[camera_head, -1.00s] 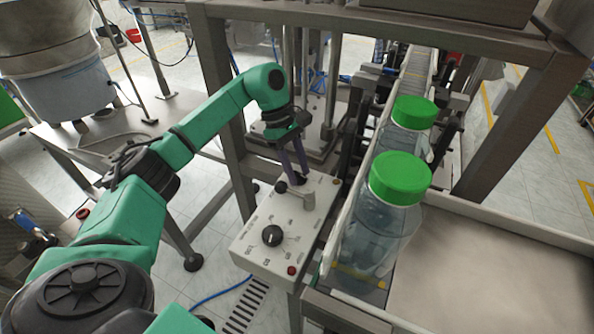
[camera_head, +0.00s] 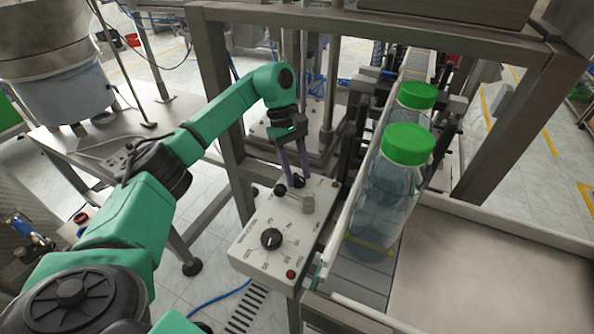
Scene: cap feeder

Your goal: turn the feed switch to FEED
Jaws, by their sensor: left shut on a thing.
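The feed switch (camera_head: 295,196) is a grey lever with a black ball end, near the far end of the white control box (camera_head: 246,256). My left gripper (camera_head: 296,180) points down at the far end of the box. Its two purple fingers are shut on the switch, close to the ball end; the exact contact is hard to make out. The switch's position marking is too small to read. A black rotary dial (camera_head: 271,238) with markings around it sits nearer on the same box. My right gripper is not in view.
Clear bottles with green caps, one near (camera_head: 388,190) and one farther (camera_head: 415,97), stand on the conveyor (camera_head: 362,262) right of the box. A grey frame post (camera_head: 211,85) rises behind my left arm. A red button (camera_head: 291,274) is at the box's near corner.

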